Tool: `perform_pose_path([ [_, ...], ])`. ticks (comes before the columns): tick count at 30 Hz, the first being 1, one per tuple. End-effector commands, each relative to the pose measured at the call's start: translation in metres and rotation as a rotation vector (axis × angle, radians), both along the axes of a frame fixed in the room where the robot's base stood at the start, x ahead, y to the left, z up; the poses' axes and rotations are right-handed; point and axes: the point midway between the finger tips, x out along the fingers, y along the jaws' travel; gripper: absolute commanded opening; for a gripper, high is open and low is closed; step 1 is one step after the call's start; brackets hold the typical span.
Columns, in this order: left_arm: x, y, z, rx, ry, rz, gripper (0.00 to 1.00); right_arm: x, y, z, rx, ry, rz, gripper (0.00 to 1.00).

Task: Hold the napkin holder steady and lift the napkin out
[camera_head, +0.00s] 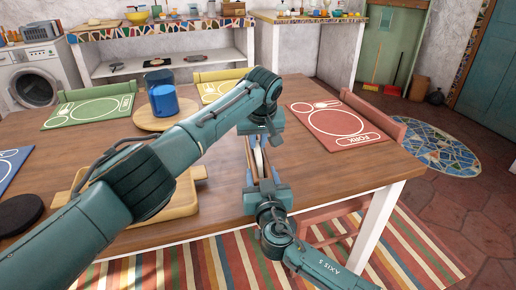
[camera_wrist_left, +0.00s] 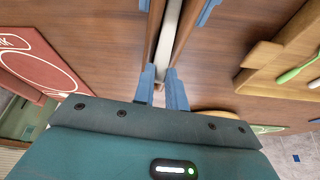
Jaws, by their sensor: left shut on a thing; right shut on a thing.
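The napkin holder (camera_head: 250,158) is a narrow brown wooden stand on the table. The white napkin (camera_head: 259,160) stands on edge between its two panels. My left gripper (camera_head: 258,143) is over the far end, shut on the napkin. In the left wrist view, the fingers of my left gripper (camera_wrist_left: 161,74) lie either side of the white napkin (camera_wrist_left: 170,35), between the holder's brown panels (camera_wrist_left: 185,28). My right gripper (camera_head: 264,184) is shut on the near end of the holder, its fingers outside the panels. The napkin's lower part is hidden in the holder.
A wooden tray (camera_head: 183,207) lies left of the holder, partly behind my left arm. A blue cup (camera_head: 164,101) stands on a round board (camera_head: 146,122). A red placemat (camera_head: 334,123) lies to the right. Bare tabletop (camera_head: 330,172) lies right of the holder.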

Motion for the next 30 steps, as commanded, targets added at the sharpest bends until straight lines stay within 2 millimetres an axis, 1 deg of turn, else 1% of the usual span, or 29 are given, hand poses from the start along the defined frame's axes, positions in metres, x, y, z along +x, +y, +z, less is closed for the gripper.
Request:
perform_pose_path([
  [1, 0.000, -0.001, 0.012, -0.001, -0.004, -0.002, 0.00, 0.000, 0.000, 0.000, 0.000, 0.001, 0.000, 0.13],
  [6, 0.000, -0.001, 0.047, -0.001, -0.004, -0.001, 0.00, 0.000, 0.000, 0.000, 0.000, 0.001, 0.000, 0.13],
  [9, 0.000, -0.001, 0.064, -0.001, -0.003, -0.003, 0.00, 0.000, 0.000, 0.000, 0.000, 0.001, 0.000, 0.13],
  [12, 0.000, 0.000, 0.076, 0.000, -0.003, 0.000, 0.00, 0.000, 0.000, 0.000, 0.000, 0.001, 0.000, 0.13],
  [16, 0.000, 0.000, 0.082, 0.001, -0.002, -0.001, 0.00, 0.000, 0.000, 0.000, 0.000, 0.001, 0.000, 0.13],
  [23, 0.000, 0.000, 0.083, 0.001, -0.002, -0.002, 0.00, 0.000, 0.000, 0.000, 0.000, 0.001, 0.000, 0.13],
  [24, 0.000, 0.000, 0.083, 0.001, -0.002, -0.002, 0.00, 0.000, 0.000, 0.000, 0.000, 0.001, 0.000, 0.49],
  [30, 0.000, 0.000, 0.083, 0.001, -0.002, -0.002, 0.00, 0.000, 0.000, 0.000, 0.000, 0.000, 0.000, 0.65],
])
